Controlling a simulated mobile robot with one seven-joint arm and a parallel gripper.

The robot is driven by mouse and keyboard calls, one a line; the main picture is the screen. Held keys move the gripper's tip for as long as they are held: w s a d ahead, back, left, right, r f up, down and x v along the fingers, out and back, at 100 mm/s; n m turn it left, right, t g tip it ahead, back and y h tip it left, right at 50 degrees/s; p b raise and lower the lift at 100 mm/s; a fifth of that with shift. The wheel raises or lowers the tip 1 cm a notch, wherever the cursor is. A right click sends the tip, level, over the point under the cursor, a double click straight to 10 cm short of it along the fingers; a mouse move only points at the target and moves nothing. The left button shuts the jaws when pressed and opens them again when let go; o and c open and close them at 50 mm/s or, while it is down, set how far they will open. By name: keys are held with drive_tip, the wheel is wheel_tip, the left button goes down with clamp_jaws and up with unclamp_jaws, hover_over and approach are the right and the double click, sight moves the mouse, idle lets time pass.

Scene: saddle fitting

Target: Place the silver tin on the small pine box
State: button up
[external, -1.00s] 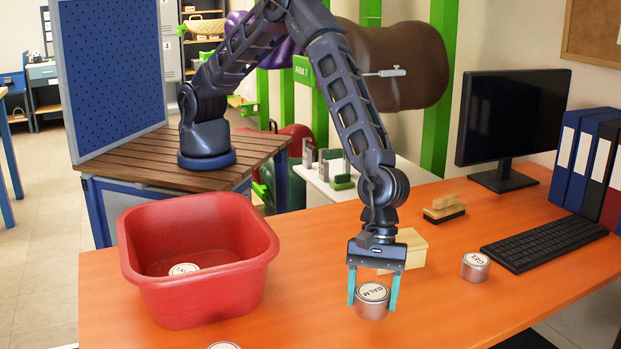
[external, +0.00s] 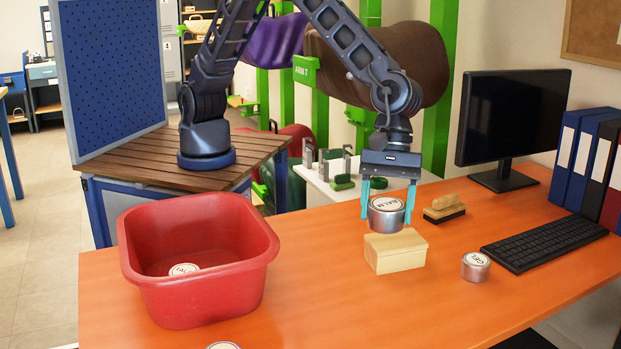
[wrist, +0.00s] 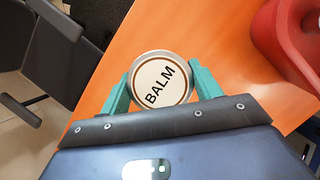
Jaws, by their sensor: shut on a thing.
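The silver tin marked BALM (external: 387,222) is upright between the teal fingers of my gripper (external: 388,204), which is shut on it. The same tin shows in the wrist view (wrist: 160,83), label facing the camera, with a finger on each side. The small pine box (external: 396,257) sits on the orange table; in the external view the tin appears just above its back edge. I cannot tell whether they touch or how far the tin is behind the box. The box does not show in the wrist view.
Another silver tin marked GEL (external: 476,266) stands right of the box, near the keyboard (external: 545,243). A wooden brush (external: 444,208) lies behind the box. A red basin (external: 205,290) at left holds a tin (external: 184,269). Another tin lid (external: 223,346) shows at the bottom edge.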

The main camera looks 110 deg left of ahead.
wheel_tip(320, 180, up, 6)
hover_over(395, 242)
drive_tip(key=a, duration=0.1)
drive_tip(key=shift+m, duration=0.4)
drive_tip(key=f, duration=2)
drive_tip(key=shift+a, duration=0.3)
drive_tip(key=o, duration=1.1)
